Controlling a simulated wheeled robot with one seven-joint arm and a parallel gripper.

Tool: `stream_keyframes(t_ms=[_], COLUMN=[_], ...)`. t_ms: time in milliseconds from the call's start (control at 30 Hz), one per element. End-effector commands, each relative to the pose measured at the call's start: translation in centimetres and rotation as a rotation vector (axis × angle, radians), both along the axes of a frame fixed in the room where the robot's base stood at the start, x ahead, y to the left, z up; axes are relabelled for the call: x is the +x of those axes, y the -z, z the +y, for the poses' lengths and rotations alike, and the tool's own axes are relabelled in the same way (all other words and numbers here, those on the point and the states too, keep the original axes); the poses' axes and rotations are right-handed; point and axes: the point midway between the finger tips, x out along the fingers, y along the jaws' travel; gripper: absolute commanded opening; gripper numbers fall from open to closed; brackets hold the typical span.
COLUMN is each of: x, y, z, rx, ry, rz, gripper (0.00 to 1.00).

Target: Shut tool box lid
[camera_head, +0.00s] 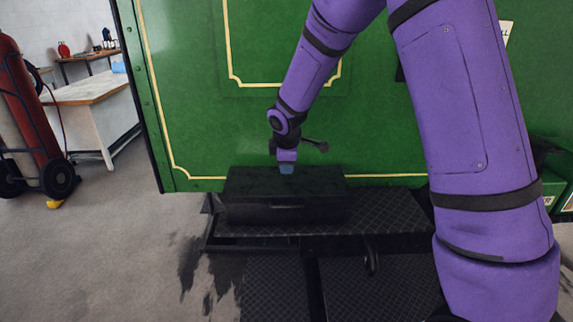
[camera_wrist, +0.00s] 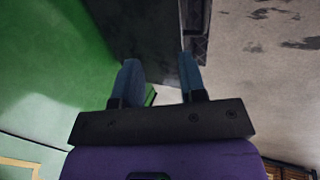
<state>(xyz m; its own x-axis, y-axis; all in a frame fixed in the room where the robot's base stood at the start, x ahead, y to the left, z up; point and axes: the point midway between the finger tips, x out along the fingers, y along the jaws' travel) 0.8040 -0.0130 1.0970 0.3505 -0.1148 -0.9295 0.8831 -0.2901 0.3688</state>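The tool box (camera_head: 250,209) is a long dark box on the black step plate against the green tram side. Its lid (camera_head: 245,180) looks down and flat over the box; I cannot tell whether a thin gap is left at the front. My gripper (camera_head: 287,169) points down at the middle of the lid, its blue fingertips at or just above the top surface. In the wrist view my gripper (camera_wrist: 159,68) has its two blue fingers apart with nothing between them. A dark surface, likely the tool box (camera_wrist: 142,25), lies beyond the fingers.
The black tread-plate step (camera_head: 385,218) sticks out under the box, with a dark hook-like part (camera_head: 371,258) below it. The green tram wall (camera_head: 190,120) stands close behind. A red gas cylinder cart (camera_head: 30,110) and a workbench (camera_head: 95,90) are at the left. Floor at left front is clear.

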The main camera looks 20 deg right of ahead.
Motion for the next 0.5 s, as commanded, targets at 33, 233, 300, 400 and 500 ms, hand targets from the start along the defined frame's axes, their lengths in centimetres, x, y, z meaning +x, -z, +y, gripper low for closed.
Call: stream_keyframes(t_ms=[33,233,300,400,500], x=[-0.2,-1.5,-1.9,-2.5,-3.0], y=[-0.7,-4.1,-5.3,-6.7,-7.9], z=[0.1,0.5,0.6,0.8,1.0], rx=[0.001,0.001,0.001,0.000,0.001], ry=[0.000,0.000,0.000,0.001,0.000], rz=[-0.003,-0.004,-0.004,-0.003,-0.003], gripper=[0.38,0.38,0.38,0.38,0.38])
